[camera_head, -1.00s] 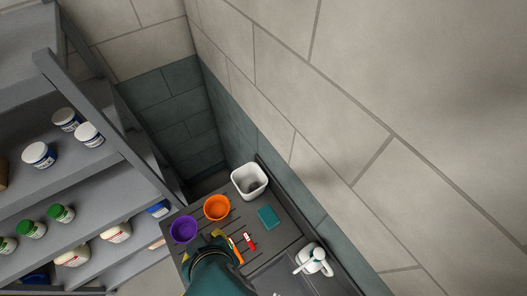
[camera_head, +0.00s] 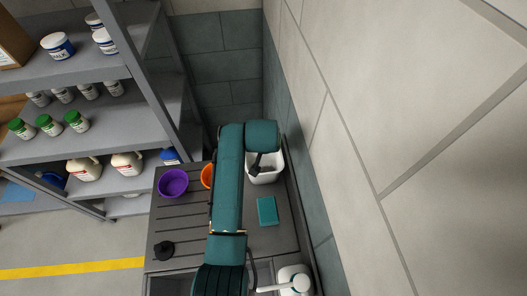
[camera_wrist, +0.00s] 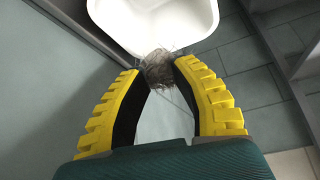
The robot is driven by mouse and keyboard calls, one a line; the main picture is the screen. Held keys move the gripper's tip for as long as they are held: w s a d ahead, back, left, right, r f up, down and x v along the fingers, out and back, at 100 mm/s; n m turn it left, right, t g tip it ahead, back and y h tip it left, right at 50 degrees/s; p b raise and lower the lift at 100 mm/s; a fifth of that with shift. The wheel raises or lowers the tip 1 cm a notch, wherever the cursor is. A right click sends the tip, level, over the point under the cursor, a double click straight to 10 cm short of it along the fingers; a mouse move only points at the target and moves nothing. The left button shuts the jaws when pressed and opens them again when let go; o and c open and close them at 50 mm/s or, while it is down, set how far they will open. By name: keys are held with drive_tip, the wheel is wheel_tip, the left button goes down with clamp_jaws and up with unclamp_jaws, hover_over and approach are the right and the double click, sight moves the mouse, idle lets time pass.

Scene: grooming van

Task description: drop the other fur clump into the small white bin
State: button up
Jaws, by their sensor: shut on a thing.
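A grey-brown fur clump (camera_wrist: 158,72) is held between the two yellow fingertips of my gripper (camera_wrist: 157,66) in the wrist view. The small white bin (camera_wrist: 150,22) shows just beyond the clump, its inside partly in view. In the head view the white bin (camera_head: 272,177) stands at the back right of the table, against the wall. My teal arm reaches over its left side and hides part of it. A dark shape shows at the bin's mouth in the head view; I cannot tell whether it is gripper or fur.
A purple bowl (camera_head: 173,183) and an orange bowl (camera_head: 206,176), partly behind my arm, stand left of the bin. A teal block (camera_head: 267,211) lies in front of it. A white pump bottle (camera_head: 294,280) is at the front right. Shelves with jars (camera_head: 57,46) stand to the left.

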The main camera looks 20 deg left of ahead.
drive_tip(key=shift+w+a+f+b, duration=0.35)
drive_tip(key=shift+w+a+f, duration=0.25)
drive_tip(key=shift+a+f, duration=0.05)
clamp_jaws()
drive_tip(key=shift+w+a+f, duration=0.15)
drive_tip(key=shift+w+a, duration=0.1)
drive_tip(key=shift+a, duration=0.05)
wheel_tip(320, 180, down, 6)
drive_tip(key=b, duration=0.5)
drive_tip(key=shift+d+r, duration=0.1)
drive_tip(key=shift+r, duration=0.1)
drive_tip(key=shift+o, duration=1.3)
unclamp_jaws()
drive_tip(key=shift+r, duration=0.1)
drive_tip(key=v, duration=1.2)
